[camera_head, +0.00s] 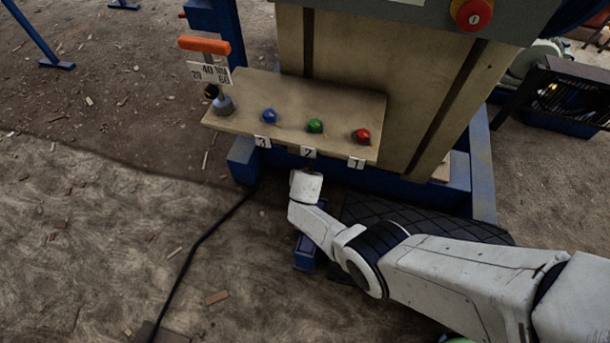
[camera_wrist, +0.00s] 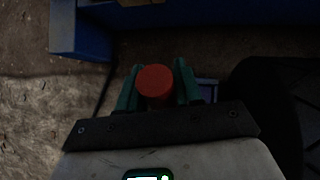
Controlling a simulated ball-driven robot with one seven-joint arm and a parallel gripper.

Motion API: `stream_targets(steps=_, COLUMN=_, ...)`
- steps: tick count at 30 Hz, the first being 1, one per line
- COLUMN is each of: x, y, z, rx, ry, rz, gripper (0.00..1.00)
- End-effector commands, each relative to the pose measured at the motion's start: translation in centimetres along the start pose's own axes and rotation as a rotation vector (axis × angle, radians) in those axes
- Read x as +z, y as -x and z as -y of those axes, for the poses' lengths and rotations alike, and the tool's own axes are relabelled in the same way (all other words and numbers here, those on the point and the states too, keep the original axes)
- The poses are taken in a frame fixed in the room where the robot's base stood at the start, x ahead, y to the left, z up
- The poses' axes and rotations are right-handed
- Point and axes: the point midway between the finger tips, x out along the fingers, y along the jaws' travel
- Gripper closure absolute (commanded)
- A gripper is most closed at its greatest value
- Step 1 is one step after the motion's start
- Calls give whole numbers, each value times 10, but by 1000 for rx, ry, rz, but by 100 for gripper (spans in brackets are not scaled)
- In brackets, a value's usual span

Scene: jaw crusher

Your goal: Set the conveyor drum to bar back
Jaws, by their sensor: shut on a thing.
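The conveyor drum (camera_head: 430,217), black with a diamond-patterned surface, lies low under the blue frame in the head view. Its dark side shows at the right of the wrist view (camera_wrist: 285,105). My gripper (camera_wrist: 158,68) has green fingers on both sides of a red cylinder (camera_wrist: 155,84), and it is shut on it. The round end of the red cylinder faces the camera, left of the drum. Whether the cylinder joins the drum is hidden. In the head view my wrist hides the fingers.
A wooden shelf (camera_head: 285,93) holds blue, green and red knobs above my wrist. An orange-handled tool (camera_head: 204,46) stands at its left. A blue frame foot (camera_head: 243,161) and a black cable (camera_head: 193,255) lie left. Open dirt floor is further left.

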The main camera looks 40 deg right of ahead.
Motion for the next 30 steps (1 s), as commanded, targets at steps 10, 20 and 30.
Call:
stream_targets(steps=10, x=0, y=-2, z=1, rx=2, ry=-7, rz=-2, gripper=100)
stream_targets(steps=20, x=0, y=-2, z=0, rx=2, ry=-5, rz=-1, gripper=45)
stream_targets(steps=30, x=2, y=10, z=0, rx=2, ry=-3, rz=-1, gripper=45)
